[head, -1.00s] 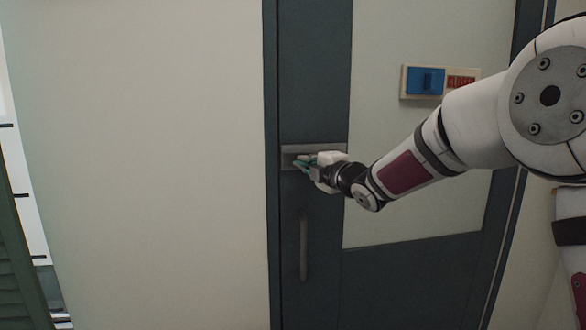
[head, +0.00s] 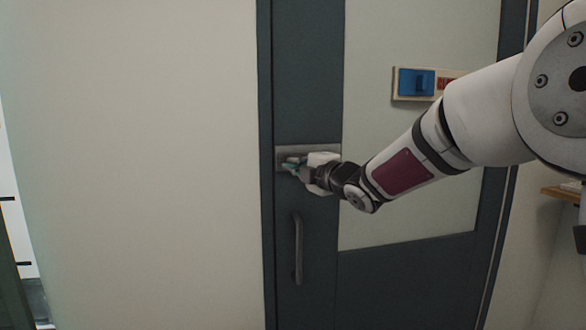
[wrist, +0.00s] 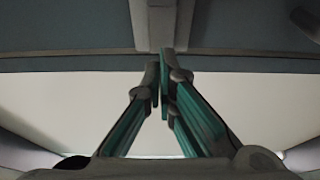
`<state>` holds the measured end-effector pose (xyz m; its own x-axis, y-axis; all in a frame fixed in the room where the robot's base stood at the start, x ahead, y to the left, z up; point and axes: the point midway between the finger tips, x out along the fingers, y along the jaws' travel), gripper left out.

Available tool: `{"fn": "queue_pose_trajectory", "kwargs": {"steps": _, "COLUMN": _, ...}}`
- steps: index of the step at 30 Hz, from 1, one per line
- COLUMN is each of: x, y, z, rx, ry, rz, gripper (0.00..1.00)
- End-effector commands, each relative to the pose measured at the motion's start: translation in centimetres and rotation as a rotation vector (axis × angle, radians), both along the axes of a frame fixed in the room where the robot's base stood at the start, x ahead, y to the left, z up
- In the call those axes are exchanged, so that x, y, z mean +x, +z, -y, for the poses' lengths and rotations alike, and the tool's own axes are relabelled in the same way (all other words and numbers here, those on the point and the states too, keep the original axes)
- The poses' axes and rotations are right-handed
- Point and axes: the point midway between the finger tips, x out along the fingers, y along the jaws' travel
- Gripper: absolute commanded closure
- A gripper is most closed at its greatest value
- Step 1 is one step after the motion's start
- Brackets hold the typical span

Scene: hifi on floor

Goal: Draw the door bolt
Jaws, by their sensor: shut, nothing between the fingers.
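The door bolt (head: 310,149) is a grey horizontal plate across the left edge strip of the dark teal door (head: 385,270). My gripper (head: 287,166) is at the bolt's lower left part in the head view and hides some of it. In the wrist view, my gripper (wrist: 160,78) has its green-sided fingers together with nothing between them. The tips are just below the end of a grey bar, which looks like part of the bolt (wrist: 161,25). I cannot tell whether the fingertips touch it.
A vertical door handle (head: 298,248) is below the bolt. A blue switch on a wooden board (head: 416,82) is to the right, above my forearm. A pale wall (head: 140,160) fills the left. A wooden shelf edge (head: 563,193) is at the far right.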

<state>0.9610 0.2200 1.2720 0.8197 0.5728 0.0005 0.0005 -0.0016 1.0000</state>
Motion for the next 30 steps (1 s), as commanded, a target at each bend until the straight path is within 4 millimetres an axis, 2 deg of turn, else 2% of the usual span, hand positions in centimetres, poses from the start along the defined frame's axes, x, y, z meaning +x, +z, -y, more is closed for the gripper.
{"fn": "queue_pose_trajectory", "kwargs": {"steps": 6, "x": -3.6, "y": 0.1, "z": 2.4, "rx": -0.002, "ry": 0.001, "rz": 0.001, "gripper": 1.00}}
{"fn": "queue_pose_trajectory", "kwargs": {"steps": 12, "x": -5.6, "y": 0.0, "z": 3.7, "rx": -0.001, "ry": 0.003, "rz": 0.001, "gripper": 1.00}}
{"fn": "queue_pose_trajectory", "kwargs": {"steps": 26, "x": -6.1, "y": 0.0, "z": 4.1, "rx": 0.000, "ry": 0.002, "rz": -0.001, "gripper": 1.00}}
{"fn": "queue_pose_trajectory", "kwargs": {"steps": 30, "x": -6.7, "y": 0.4, "z": 5.4, "rx": 0.019, "ry": -0.056, "rz": -0.053, "gripper": 1.00}}
